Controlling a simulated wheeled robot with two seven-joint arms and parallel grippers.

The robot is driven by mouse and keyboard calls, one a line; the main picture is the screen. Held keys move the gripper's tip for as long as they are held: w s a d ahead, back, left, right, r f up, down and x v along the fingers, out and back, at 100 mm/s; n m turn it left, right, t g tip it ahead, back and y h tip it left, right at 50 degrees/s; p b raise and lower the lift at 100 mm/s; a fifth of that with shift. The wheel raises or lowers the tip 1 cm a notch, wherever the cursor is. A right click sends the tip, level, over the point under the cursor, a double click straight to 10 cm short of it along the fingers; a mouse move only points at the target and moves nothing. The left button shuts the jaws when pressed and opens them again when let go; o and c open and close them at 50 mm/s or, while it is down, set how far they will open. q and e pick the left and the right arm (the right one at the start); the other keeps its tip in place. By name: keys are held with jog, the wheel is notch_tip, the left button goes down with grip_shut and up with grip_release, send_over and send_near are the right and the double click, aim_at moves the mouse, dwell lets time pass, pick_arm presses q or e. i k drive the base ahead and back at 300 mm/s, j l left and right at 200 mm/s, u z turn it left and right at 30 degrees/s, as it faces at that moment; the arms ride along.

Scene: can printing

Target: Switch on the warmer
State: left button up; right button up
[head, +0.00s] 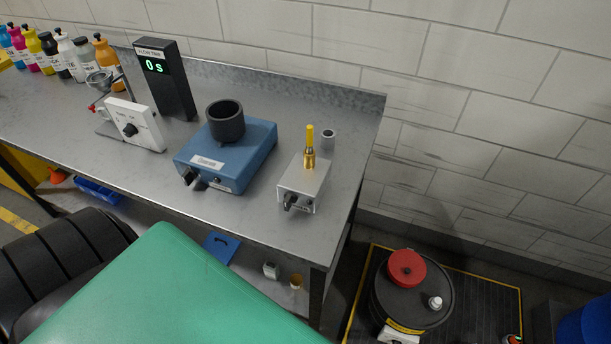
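No device on the grey metal bench (240,212) has a label I can read as the warmer, so I cannot tell which one it is. A blue unit (232,153) carries a black cup (225,121), with a front label too small to read and a dark control at its lower front left. To its right is a small grey box (305,185) with an upright brass-coloured piece (309,150) on top and a black front knob (290,202). Neither gripper shows.
A black display (164,80) reads green "0 s". A small stand with a metal cup (100,82) is beside the white box. Several coloured bottles (50,50) line the back left. A dark drum (412,290) with a red cap (406,268) stands on the floor right of the bench.

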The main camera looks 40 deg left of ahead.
aim_at(290, 197)
jog(key=u, duration=1.25)
jog(key=j+z, duration=0.2)
jog(key=j, duration=0.4)
jog(key=j+z, duration=0.25)
jog(key=j, duration=0.3)
jog(key=k+j+z, duration=0.2)
jog(key=j, duration=0.35)
jog(key=j+z, duration=0.2)
jog(key=j, duration=0.4)
